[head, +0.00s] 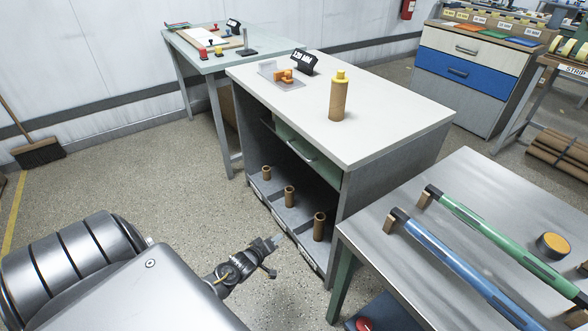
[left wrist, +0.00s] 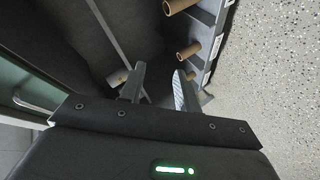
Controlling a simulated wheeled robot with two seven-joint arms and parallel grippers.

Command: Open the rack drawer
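The white-topped rack (head: 365,125) stands in the middle of the head view. Under its top is a green drawer front (head: 318,160) with a bar handle (head: 302,152); the handle also shows at the left wrist view's left edge (left wrist: 38,106). Below is a dark bay with a low grey tray (head: 278,190) holding upright brown tubes (head: 289,196), with small labels along its front. My left gripper (head: 274,241) is by the tray's front edge, below the drawer handle. In the left wrist view its fingers (left wrist: 160,78) are apart, with no object clearly held; contact with the tray edge cannot be told.
A grey table (head: 460,200) with blue and green bars stands close on the right. A yellow-capped bottle (head: 339,95) and a black sign (head: 304,62) stand on the rack top. A broom (head: 38,151) leans at the left wall. Floor left of the rack is clear.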

